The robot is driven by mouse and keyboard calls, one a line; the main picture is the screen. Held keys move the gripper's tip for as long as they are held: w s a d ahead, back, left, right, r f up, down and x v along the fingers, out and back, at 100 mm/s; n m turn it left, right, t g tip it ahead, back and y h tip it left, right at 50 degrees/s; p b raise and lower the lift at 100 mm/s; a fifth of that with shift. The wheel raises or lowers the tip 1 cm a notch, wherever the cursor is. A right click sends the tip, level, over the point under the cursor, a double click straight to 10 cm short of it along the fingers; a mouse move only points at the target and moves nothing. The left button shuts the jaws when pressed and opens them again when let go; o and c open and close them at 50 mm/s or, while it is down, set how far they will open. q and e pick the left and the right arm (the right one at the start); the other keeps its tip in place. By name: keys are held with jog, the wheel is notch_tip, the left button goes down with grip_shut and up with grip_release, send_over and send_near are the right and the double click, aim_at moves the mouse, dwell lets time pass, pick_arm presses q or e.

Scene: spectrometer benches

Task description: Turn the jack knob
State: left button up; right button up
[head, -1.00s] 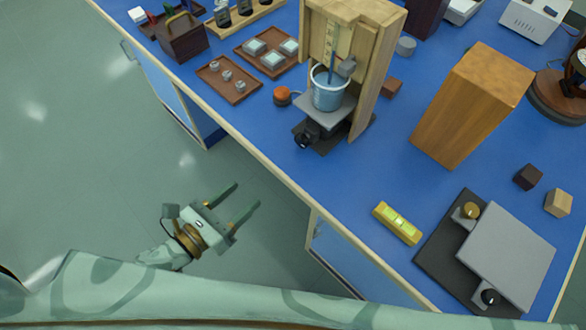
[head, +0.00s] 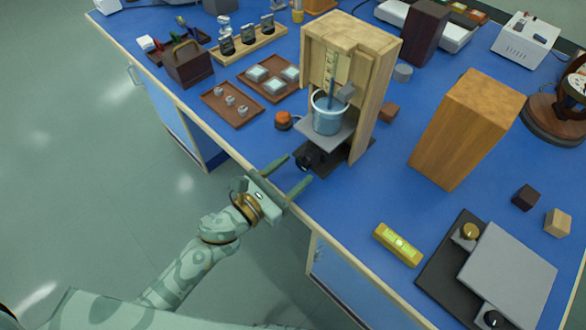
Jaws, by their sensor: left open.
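A small lab jack with a grey top plate (head: 322,138) stands in front of a wooden frame and carries a light-blue beaker (head: 327,112). Its black knob (head: 305,161) faces the front edge of the bench. My left gripper (head: 299,168) is open and empty at the bench edge, its two fingertips pointing at this knob, one to each side in the picture. Whether they touch it I cannot tell. A second, larger jack (head: 508,263) stands at the lower right with a brass knob (head: 469,231) and a black knob (head: 491,318). My right gripper is not in view.
The wooden frame (head: 372,80) surrounds the beaker. An orange-topped button (head: 283,121) sits left of the jack. A yellow level (head: 398,245) and a tall wooden block (head: 465,130) stand to the right. Blue bench top between the level and the small jack is clear.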

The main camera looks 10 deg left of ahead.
pick_arm(q)
jog(key=shift+w+d, duration=0.3)
jog(key=shift+w, duration=0.1)
jog(key=c, duration=1)
jog(key=shift+n, duration=0.3)
jog(key=n, duration=0.3)
jog(key=shift+p, duration=0.3)
jog(key=shift+n+p, duration=0.3)
jog(key=shift+n, duration=1.4)
